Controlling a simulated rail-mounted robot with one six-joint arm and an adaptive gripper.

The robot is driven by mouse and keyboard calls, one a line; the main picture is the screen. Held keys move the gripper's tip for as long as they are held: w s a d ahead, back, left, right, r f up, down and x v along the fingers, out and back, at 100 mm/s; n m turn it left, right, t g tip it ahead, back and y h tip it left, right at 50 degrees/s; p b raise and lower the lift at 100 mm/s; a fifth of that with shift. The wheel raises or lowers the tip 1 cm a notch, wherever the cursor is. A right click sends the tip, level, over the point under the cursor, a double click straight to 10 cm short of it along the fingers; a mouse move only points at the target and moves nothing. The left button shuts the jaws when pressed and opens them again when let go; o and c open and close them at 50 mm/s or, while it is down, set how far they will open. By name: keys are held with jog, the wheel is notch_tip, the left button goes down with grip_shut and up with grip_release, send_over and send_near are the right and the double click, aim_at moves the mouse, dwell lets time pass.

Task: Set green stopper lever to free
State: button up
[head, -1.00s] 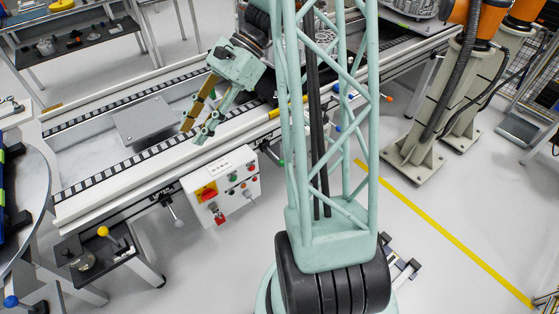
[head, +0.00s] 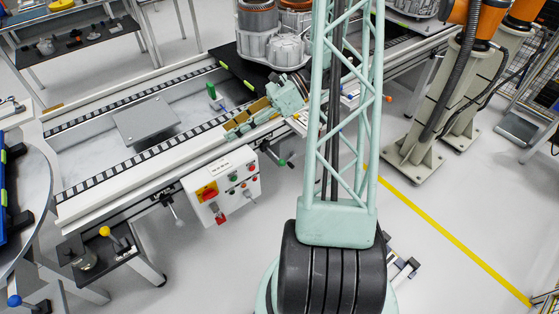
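A lever with a green ball knob (head: 283,162) sticks out from the front side of the conveyor, to the right of the control box. A small upright green piece (head: 212,91) with a blue part beside it stands on the conveyor track. I cannot tell for certain which is the stopper lever. My gripper (head: 230,131) is over the conveyor's front rail, with its fingers pointing left. It is above and left of the green knob and in front of the upright green piece, apart from both. Nothing visible is held. The gap between the fingertips is too small to judge.
A control box (head: 222,188) with a red switch hangs on the conveyor front. A grey plate (head: 146,122) lies on the track at left. Metal housings (head: 270,45) stand on a dark carrier behind my gripper. Levers with yellow (head: 103,231) and orange (head: 388,98) knobs also stick out.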

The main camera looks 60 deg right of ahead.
jog(key=s+d+f+m+t+h, duration=0.1)
jog(key=s+d+f+m+t, duration=0.2)
jog(key=d+f+m, duration=0.4)
jog(key=m+t+h+p, duration=0.2)
jog(key=m+t+h, duration=0.3)
jog(key=m+h, duration=0.55)
send_near(282, 161)
jog(key=s+d+m+y, duration=0.1)
jog(key=s+m, duration=0.1)
jog(key=shift+w+d+f, duration=0.1)
jog(key=shift+d+f, duration=0.1)
jog(key=shift+f, duration=0.05)
jog(key=shift+w, duration=0.1)
jog(key=shift+w+d+f+p, duration=0.1)
jog(key=shift+w+f, duration=0.4)
jog(key=shift+w, duration=1.7)
jog(key=shift+w+a+f+p, duration=0.1)
jog(key=shift+w+f, duration=0.35)
jog(key=shift+w, duration=1.75)
jog(key=shift+w+d+f+p, duration=0.1)
jog(key=shift+w+f, duration=0.4)
jog(key=shift+w, duration=1.7)
jog(key=shift+c, duration=0.9)
